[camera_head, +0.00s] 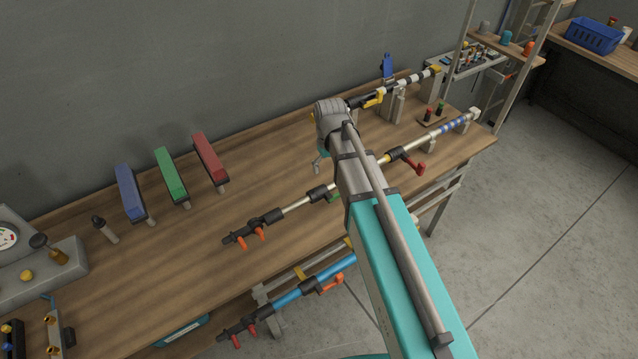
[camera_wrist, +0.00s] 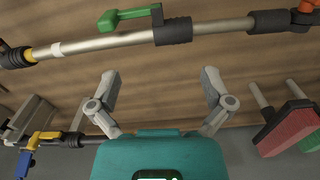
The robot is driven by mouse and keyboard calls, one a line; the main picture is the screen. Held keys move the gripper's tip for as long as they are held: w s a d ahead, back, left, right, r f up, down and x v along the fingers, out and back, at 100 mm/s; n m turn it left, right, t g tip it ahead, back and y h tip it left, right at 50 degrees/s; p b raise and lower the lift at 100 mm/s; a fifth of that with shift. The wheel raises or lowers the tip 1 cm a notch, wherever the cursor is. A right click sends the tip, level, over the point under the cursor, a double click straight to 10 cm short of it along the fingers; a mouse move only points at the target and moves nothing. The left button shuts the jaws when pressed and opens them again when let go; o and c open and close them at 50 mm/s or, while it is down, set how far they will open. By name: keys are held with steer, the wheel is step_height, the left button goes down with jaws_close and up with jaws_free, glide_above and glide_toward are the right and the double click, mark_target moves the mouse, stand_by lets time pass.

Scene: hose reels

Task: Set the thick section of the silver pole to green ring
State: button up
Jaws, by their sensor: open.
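The silver pole (camera_head: 298,205) lies along the front of the bench on supports. It has a black handle with orange levers at its left end, a green lever (camera_head: 334,197), a red lever (camera_head: 411,160) and blue rings (camera_head: 453,126) towards the right end. My arm hides part of its middle. In the wrist view the silver pole (camera_wrist: 110,43) crosses the top, with the green lever (camera_wrist: 130,17) on a black collar, plus one white and one yellow ring (camera_wrist: 29,55). I see no green ring. My gripper (camera_wrist: 159,76) is open and empty, apart from the pole.
A pole with a yellow lever (camera_head: 373,99) lies behind, and a blue pole (camera_head: 300,290) below the bench's front edge. Blue, green (camera_head: 170,175) and red (camera_head: 210,158) blocks stand at the back left. Small pegs (camera_head: 428,114) stand between the poles.

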mark_target(318, 190)
steer(key=a, duration=0.1)
steer(key=w+a, duration=0.1)
steer(key=a+r+n, duration=0.1)
steer(key=shift+w+a, duration=0.15)
steer(key=shift+w, duration=0.2)
steer(key=shift+f, duration=0.15)
step_height(318, 190, down, 14)
steer(key=b, duration=1.3)
steer(key=shift+r, duration=0.25)
steer(key=c, duration=1)
steer(key=shift+o, duration=0.2)
